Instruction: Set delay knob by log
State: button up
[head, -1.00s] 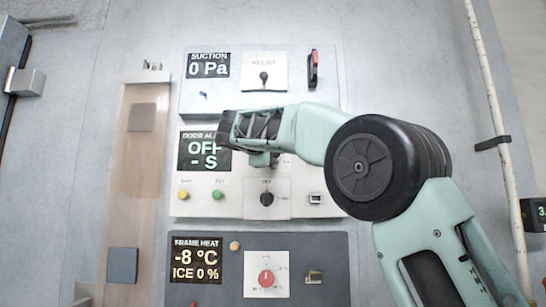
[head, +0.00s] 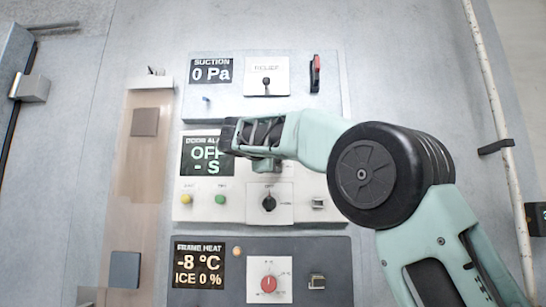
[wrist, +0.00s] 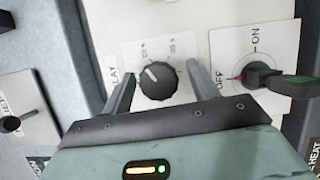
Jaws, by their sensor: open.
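A black delay knob (wrist: 158,80) with a white pointer line sits on a white plate in the wrist view. Its pointer leans up and left, near printed second marks. My gripper (wrist: 160,82) is open, with one finger on each side of the knob and gaps showing; depth contact cannot be told. In the head view my gripper (head: 245,138) is in front of the door alarm panel (head: 245,212) and hides the delay knob. The door alarm display (head: 206,153) reads OFF and - S. No log is recognisable in view.
The suction panel (head: 225,103) is above, and the frame heat panel (head: 335,260) with a red knob (head: 269,284) is below.

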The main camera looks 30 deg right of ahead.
jog(key=b+v, duration=0.5)
jog(key=v, duration=1.2)
jog(key=shift+s+a, duration=0.15)
jog(key=w+a+f+n+y, duration=0.2)
jog(key=a+f+y, duration=0.15)
jog(key=f, duration=0.55)
jog(key=w+a+f+n+y, duration=0.2)
jog(key=a+f+n+y, duration=0.15)
jog(key=f, duration=0.65)
jog(key=s+a+f+g+y, duration=0.1)
jog(key=s+a+f+y, duration=0.15)
jog(key=f, duration=0.55)
jog(key=s+a+f+g+y, duration=0.2)
jog(key=s+a+f, duration=0.15)
jog(key=f, duration=0.45)
jog(key=s+f+m+g+y, duration=0.4)
jog(key=s+f+g, duration=0.3)
jog(key=s+f, duration=1.7)
jog(key=s+a+m, duration=0.1)
jog(key=s, duration=0.3)
